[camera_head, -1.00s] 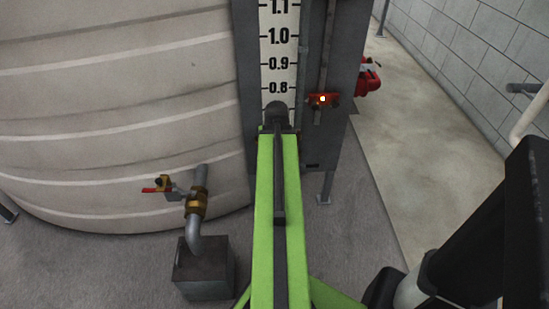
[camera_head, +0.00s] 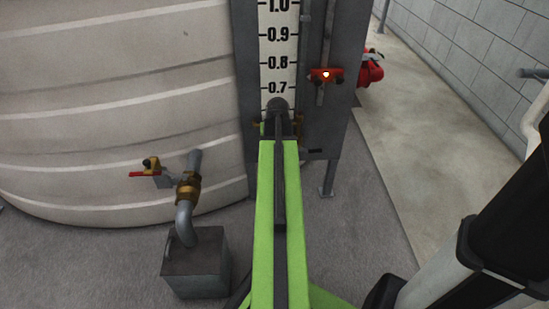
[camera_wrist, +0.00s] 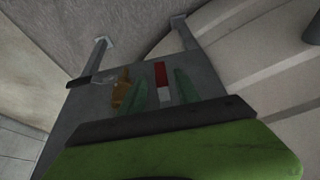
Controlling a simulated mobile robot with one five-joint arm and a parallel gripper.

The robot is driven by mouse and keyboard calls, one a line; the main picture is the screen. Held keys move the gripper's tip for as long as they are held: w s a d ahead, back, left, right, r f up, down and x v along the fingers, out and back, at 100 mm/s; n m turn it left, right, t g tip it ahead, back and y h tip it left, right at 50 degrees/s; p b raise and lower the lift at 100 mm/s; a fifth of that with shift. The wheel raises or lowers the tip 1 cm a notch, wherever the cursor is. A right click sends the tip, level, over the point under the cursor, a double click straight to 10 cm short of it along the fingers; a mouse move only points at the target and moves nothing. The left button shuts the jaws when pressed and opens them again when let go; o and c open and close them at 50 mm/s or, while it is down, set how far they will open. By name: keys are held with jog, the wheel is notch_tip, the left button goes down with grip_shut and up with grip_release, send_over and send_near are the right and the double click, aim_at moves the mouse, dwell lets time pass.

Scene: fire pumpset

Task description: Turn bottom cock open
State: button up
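In the wrist view my gripper (camera_wrist: 160,91) has two green fingers standing apart, with a red-and-white strip on the grey panel (camera_wrist: 92,98) between them in the picture. A brass fitting (camera_wrist: 121,88), likely the bottom cock, is beside the left finger and partly behind it. I cannot tell whether anything touches it. In the head view small brass parts (camera_head: 256,125) show on the left of my arm's end, low on the gauge board (camera_head: 277,60). My arm hides the gripper and most of the cock there.
A big pale tank (camera_head: 110,80) stands left, with a red-handled brass valve (camera_head: 151,165) and a grey pipe into a box (camera_head: 196,265). A red device with a lit lamp (camera_head: 326,75) is right of the scale. Open floor (camera_head: 410,140) lies on the right.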

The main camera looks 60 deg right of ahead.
jog(key=b+x, duration=0.2)
jog(key=x, duration=0.1)
jog(key=shift+w+d+f, duration=0.1)
jog(key=shift+f, duration=0.25)
jog(key=shift+r, duration=0.1)
jog(key=shift+c, duration=0.5)
jog(key=c, duration=0.7)
grip_shut()
